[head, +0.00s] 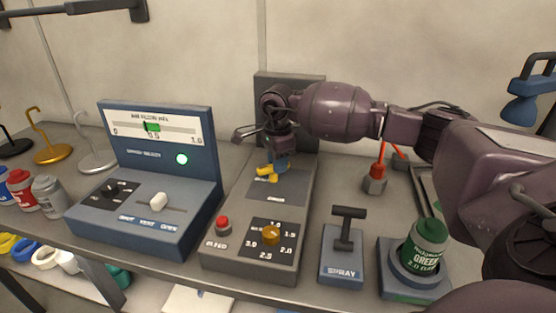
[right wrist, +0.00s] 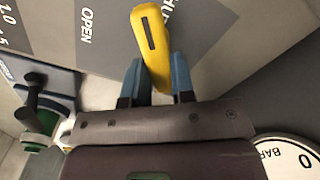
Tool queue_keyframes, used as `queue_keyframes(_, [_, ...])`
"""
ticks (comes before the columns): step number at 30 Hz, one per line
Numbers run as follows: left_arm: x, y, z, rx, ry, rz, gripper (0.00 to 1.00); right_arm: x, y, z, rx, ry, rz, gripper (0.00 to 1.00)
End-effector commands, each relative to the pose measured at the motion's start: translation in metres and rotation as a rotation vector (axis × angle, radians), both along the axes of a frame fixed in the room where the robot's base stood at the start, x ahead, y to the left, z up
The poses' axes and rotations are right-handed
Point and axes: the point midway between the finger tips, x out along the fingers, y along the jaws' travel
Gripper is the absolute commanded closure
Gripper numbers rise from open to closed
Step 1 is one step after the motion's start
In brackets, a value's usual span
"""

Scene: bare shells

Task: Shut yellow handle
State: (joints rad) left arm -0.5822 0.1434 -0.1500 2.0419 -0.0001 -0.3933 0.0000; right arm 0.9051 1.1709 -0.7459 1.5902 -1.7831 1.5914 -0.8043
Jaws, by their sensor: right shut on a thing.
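The yellow handle (head: 268,171) is on the grey panel at the back of the middle console. In the right wrist view the yellow handle (right wrist: 151,46) stands between the blue fingers of my right gripper (right wrist: 156,82), which is shut on it. Its free end lies between the OPEN label (right wrist: 86,25) and a second label that it partly covers. In the head view my right gripper (head: 281,164) reaches down to the handle from above, and the arm hides part of the panel. My left gripper is not in view.
The middle console also has a red button (head: 222,222) and an orange knob (head: 271,235). A blue gauge console (head: 150,215) stands to its left. A SPRAY lever (head: 345,235) and a green can (head: 427,243) stand to its right.

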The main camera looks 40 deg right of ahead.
Motion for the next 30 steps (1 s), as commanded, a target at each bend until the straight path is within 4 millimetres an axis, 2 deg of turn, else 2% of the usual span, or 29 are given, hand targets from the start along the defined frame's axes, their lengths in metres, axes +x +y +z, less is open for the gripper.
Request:
queue_keyframes(6, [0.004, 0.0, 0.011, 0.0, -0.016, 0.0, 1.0, -0.003, 0.001, 0.003, 0.0, -0.001, -0.205, 1.0])
queue_keyframes(15, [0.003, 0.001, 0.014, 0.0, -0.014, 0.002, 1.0, -0.005, 0.002, 0.003, 0.0, -0.001, -0.45, 1.0])
queue_keyframes(24, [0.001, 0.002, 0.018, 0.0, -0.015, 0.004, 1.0, -0.006, 0.004, 0.002, 0.001, -0.002, -0.599, 1.0])
queue_keyframes(30, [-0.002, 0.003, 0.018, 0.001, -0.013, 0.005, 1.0, -0.006, 0.004, 0.001, 0.0, -0.001, -0.639, 1.0])
